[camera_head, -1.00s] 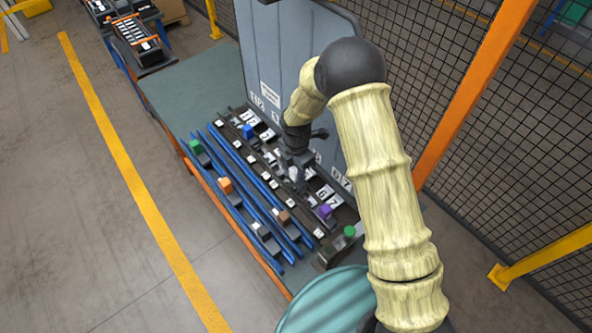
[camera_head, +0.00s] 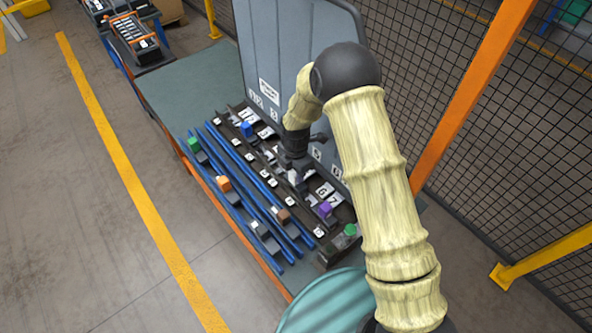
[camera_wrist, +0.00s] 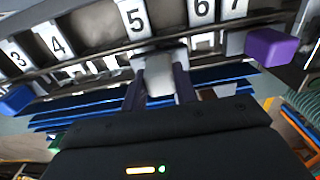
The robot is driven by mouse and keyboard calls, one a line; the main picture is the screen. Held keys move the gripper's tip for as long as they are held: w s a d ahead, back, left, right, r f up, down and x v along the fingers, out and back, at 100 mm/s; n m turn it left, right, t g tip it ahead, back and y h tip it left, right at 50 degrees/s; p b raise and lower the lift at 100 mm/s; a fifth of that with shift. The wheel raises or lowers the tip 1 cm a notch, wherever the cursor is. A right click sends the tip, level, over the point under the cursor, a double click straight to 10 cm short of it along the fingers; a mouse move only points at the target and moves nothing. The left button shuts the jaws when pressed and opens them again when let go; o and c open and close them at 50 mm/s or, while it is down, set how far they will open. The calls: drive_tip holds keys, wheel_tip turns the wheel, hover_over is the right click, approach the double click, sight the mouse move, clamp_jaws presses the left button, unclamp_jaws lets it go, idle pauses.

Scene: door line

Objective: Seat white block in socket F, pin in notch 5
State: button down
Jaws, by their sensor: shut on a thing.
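My gripper (camera_head: 297,181) is low over the dark rail rack on the table, in front of the grey panel. In the wrist view my gripper (camera_wrist: 160,85) has its two fingers on either side of a pale white-grey block (camera_wrist: 160,72), shut on it. The block is directly below the number plate 5 (camera_wrist: 134,18), a little to its right in the picture. Plates 3, 4, 6 and 7 stand beside it. Whether the block rests in a socket, and where its pin is, I cannot tell. The socket letter is not readable.
A purple block (camera_head: 325,209) and a blue block (camera_head: 246,129) sit in the rack on either side of my gripper. A green block (camera_head: 350,230) is at the near end. Blue rails in front carry green, orange, brown and pale blocks. The far tabletop (camera_head: 190,90) is clear.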

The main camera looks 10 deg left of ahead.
drive_tip(key=shift+f+b, duration=0.4)
drive_tip(key=shift+f, duration=0.35)
drive_tip(key=c, duration=1)
unclamp_jaws()
drive_tip(key=shift+w, duration=0.1)
drive_tip(key=shift+s+r, duration=0.1)
drive_tip(key=shift+s, duration=0.1)
drive_tip(key=shift+w+r, duration=0.15)
drive_tip(key=shift+r, duration=0.4)
wheel_tip(320, 180, up, 16)
drive_tip(key=b, duration=0.3)
